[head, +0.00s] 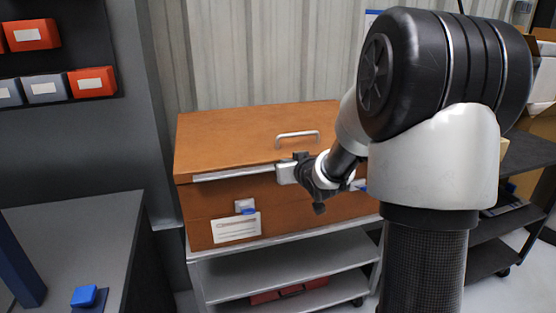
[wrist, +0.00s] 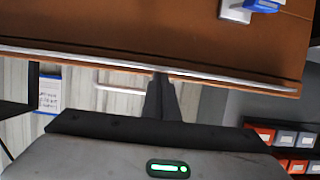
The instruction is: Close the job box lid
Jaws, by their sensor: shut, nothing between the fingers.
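The job box (head: 285,205) is a brown-orange chest on a cart. Its lid (head: 235,135) lies down over the box, with a silver handle (head: 297,135) on top and a metal strip along the front edge. I cannot tell whether a small gap is left under it.
A latch with a blue tab (head: 245,207) and a white label (head: 236,227) are on the box front. A grey bench (head: 75,225) with a blue object (head: 85,296) stands at left. A dark shelf cart (head: 525,155) stands at right. A corrugated wall (head: 250,60) is behind.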

